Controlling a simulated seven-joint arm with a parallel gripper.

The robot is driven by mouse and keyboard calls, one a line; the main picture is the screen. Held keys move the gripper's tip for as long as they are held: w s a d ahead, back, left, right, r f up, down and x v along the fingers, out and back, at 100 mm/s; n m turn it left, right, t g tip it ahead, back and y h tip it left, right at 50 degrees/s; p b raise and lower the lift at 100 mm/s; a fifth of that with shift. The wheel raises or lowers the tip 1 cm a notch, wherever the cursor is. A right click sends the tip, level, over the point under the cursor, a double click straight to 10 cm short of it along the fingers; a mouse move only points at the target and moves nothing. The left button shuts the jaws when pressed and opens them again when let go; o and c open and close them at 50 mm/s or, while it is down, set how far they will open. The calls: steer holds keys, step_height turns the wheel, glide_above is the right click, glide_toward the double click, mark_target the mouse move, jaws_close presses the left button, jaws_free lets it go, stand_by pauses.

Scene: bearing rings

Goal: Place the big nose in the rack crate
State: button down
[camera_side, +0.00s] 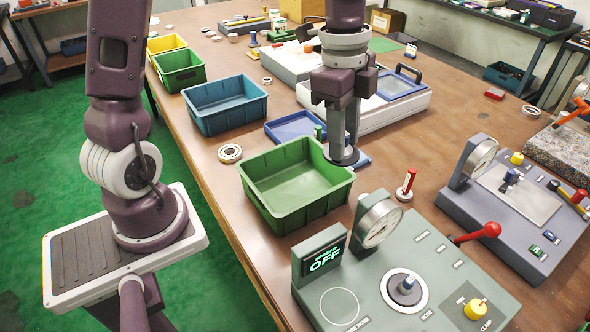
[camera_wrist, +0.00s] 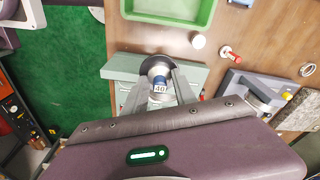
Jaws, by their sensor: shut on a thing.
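My gripper (camera_side: 344,143) is shut on a part with a wide dark disc at its lower end, which I take to be the big nose (camera_side: 342,156). In the wrist view the nose (camera_wrist: 159,66) sits between the two fingers (camera_wrist: 160,90), with a blue section and a label reading 40. In the side view it hangs by the back right rim of an empty green crate (camera_side: 262,207); the exact height is hard to tell. The crate also shows at the top of the wrist view (camera_wrist: 172,17). I cannot tell which crate is the rack crate.
A blue crate (camera_side: 232,122), a smaller green crate (camera_side: 180,85) and a yellow crate (camera_side: 160,42) line the left table edge. A shallow blue tray (camera_side: 283,132) lies behind the near green crate. A gauge console (camera_side: 435,250), red-handled peg (camera_side: 406,187) and bearing ring (camera_side: 230,153) stand nearby.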

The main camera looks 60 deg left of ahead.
steer(key=w+a, duration=0.2)
steer(key=a, duration=0.8)
glide_above(296, 194)
step_height(296, 194, down, 25)
steer(key=shift+a+f, duration=0.1)
steer(key=shift+a, duration=0.05)
steer(key=c, duration=1)
jaws_free()
